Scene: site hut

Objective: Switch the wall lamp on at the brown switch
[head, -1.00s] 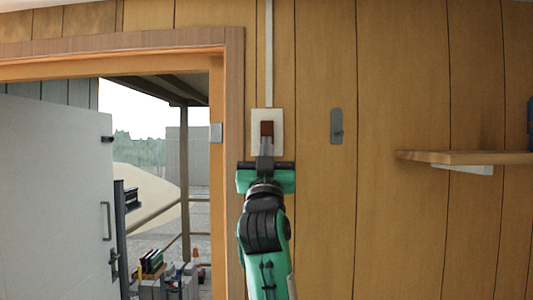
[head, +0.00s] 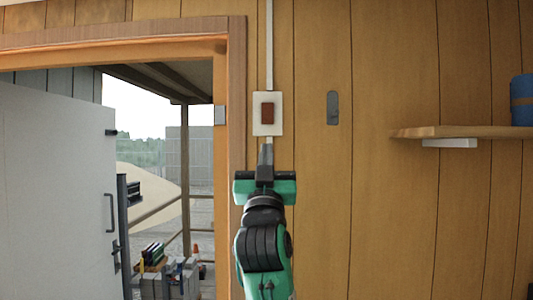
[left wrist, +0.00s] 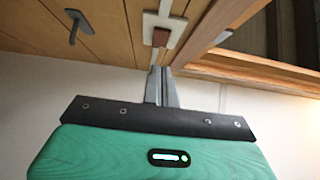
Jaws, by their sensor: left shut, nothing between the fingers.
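The brown switch (head: 267,111) sits on a white plate (head: 257,128) on the wooden wall, right of the door frame. It also shows in the left wrist view (left wrist: 160,38), beyond my fingertips. My left gripper (head: 266,147) is shut and empty, just below the plate in the head view. In the left wrist view the closed fingers (left wrist: 162,70) point toward the switch, and a gap seems to lie between them. The wall lamp is not in view. My right gripper is not in view.
A grey hook plate (head: 333,108) is on the wall right of the switch. A wooden shelf (head: 460,132) with a blue container (head: 522,100) juts out at the right. At the left, a white door (head: 60,190) stands open in an orange-brown frame (head: 237,120).

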